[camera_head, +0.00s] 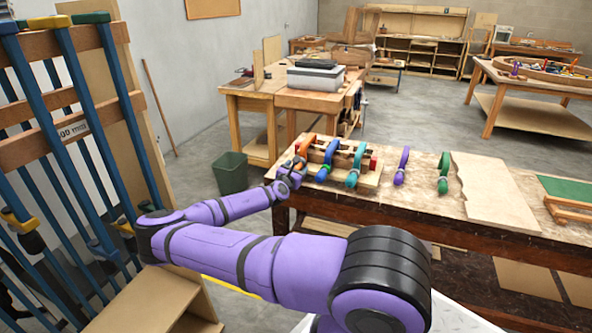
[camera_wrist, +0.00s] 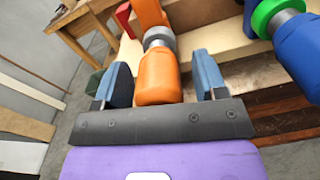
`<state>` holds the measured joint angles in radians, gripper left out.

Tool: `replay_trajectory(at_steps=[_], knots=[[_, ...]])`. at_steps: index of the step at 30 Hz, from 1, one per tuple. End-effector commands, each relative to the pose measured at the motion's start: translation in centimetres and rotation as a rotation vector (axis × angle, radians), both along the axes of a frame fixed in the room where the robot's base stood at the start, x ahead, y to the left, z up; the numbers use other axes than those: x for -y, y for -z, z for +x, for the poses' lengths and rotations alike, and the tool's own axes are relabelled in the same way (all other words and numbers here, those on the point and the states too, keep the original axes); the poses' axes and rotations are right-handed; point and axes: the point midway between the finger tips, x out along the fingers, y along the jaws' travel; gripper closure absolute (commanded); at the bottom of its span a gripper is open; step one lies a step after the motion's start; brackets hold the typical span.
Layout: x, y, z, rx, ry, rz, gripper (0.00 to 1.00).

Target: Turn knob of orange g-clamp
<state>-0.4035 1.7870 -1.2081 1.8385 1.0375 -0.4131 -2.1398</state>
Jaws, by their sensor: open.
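The orange g-clamp (camera_head: 306,144) sits at the left end of the wooden lamination block on the workbench. In the wrist view its orange knob (camera_wrist: 158,77) points toward me, with a grey metal collar behind it. My gripper (camera_wrist: 165,84) is open, with one blue-grey finger on each side of the knob. The left finger shows a gap to the knob and the right finger stands a little apart from it. In the head view my gripper (camera_head: 293,168) is at the orange clamp, and the knob there is largely hidden by it.
A purple clamp (camera_head: 401,166) and a green clamp (camera_head: 443,172) lie further right on the workbench (camera_head: 420,205). A green bin (camera_head: 230,172) stands on the floor behind.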

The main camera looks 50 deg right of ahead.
Motion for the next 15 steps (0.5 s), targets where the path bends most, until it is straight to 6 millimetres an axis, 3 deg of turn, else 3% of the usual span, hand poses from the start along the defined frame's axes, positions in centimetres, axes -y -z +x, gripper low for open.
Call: replay_trajectory(at_steps=[5,11,15], knots=[[-0.03,0.00,0.01,0.000,0.000,0.000,0.35],[-0.04,0.01,0.01,0.000,0.000,0.000,0.81],[-0.04,0.01,0.00,0.002,0.000,0.001,0.84]])
